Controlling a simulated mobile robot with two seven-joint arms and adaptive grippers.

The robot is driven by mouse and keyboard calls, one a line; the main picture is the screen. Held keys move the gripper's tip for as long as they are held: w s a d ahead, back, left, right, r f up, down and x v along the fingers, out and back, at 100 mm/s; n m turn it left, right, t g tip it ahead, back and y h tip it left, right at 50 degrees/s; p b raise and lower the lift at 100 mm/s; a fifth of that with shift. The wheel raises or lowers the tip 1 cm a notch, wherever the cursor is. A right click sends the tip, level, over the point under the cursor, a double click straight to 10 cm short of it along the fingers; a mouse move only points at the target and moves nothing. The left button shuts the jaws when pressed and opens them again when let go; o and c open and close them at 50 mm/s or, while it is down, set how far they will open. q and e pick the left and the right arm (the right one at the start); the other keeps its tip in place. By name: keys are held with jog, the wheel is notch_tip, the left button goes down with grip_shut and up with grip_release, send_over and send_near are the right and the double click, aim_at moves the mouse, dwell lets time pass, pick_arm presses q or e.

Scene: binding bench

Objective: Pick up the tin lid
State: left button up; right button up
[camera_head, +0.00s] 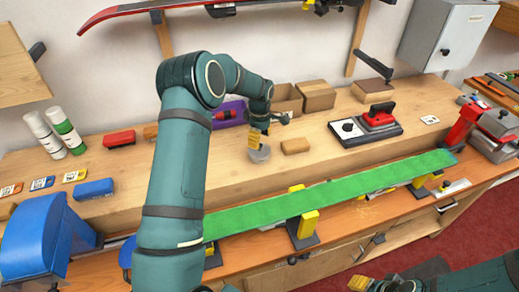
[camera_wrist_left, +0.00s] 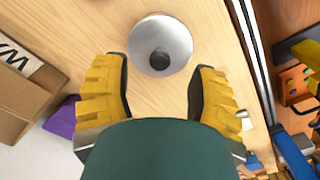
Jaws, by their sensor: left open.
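The tin lid (camera_head: 260,155) is a round grey metal disc lying on the wooden bench. In the left wrist view the lid (camera_wrist_left: 178,36) is shiny and has a dark round knob in its middle. My left gripper (camera_head: 256,140) is directly above and close to the lid in the head view. In the left wrist view my left gripper (camera_wrist_left: 157,84) is open with nothing between its yellow fingers, and the lid lies just beyond the fingertips. My right gripper (camera_head: 378,285) shows only partly at the bottom edge of the head view; its opening cannot be made out.
A tan block (camera_head: 295,146) lies just right of the lid. Open cardboard boxes (camera_head: 317,95) and a purple item (camera_head: 230,113) stand behind. A green ski (camera_head: 330,193) on yellow-topped supports runs along the front. A red-handled tool (camera_head: 379,117) sits to the right.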

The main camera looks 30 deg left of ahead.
aim_at(264, 151)
pick_arm(q)
notch_tip(264, 151, down, 4)
jog(key=shift+f, duration=0.1)
grip_shut()
dwell(0.4)
